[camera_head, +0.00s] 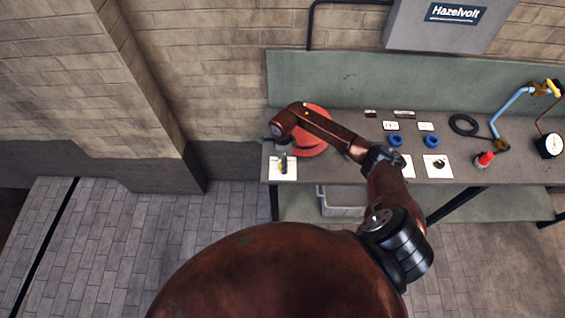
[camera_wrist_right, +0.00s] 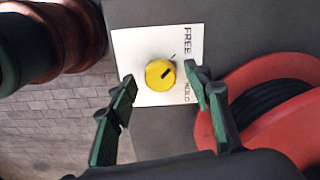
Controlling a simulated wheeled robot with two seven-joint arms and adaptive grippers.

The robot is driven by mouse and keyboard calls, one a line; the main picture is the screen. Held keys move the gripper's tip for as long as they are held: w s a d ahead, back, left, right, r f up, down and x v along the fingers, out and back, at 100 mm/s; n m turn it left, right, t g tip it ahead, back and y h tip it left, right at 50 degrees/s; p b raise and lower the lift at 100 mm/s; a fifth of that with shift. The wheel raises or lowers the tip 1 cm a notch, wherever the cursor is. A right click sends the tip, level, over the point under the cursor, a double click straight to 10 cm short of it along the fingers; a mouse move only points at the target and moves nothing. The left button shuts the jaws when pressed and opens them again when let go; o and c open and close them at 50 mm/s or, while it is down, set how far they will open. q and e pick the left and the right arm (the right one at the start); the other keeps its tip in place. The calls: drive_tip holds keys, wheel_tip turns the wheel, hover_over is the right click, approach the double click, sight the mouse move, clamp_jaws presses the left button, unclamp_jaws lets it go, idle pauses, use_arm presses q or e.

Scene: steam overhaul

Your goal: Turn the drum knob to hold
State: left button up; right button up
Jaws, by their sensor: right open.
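The drum knob (camera_wrist_right: 160,74) is round and yellow on a white card (camera_wrist_right: 140,45) marked FREE and HOLD. Its dark pointer mark aims right and slightly up in the right wrist view, towards the side with the two words. My right gripper (camera_wrist_right: 161,83) is open, one green finger on each side of the knob, with gaps to it. In the head view the right gripper (camera_head: 283,163) hangs over the card (camera_head: 291,174) at the bench's left end and mostly hides the knob. My left gripper is not in view.
A red drum (camera_head: 316,145) with dark hose (camera_wrist_right: 272,108) sits right beside the card. Farther right on the bench (camera_head: 350,178) are blue rings (camera_head: 427,141), cards, a red knob (camera_head: 485,159), a gauge (camera_head: 549,146) and a blue pipe (camera_head: 510,103). Open floor lies left.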

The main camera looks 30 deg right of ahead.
drive_tip(key=shift+f, duration=0.5)
drive_tip(key=shift+c, duration=0.2)
drive_tip(key=c, duration=1.1)
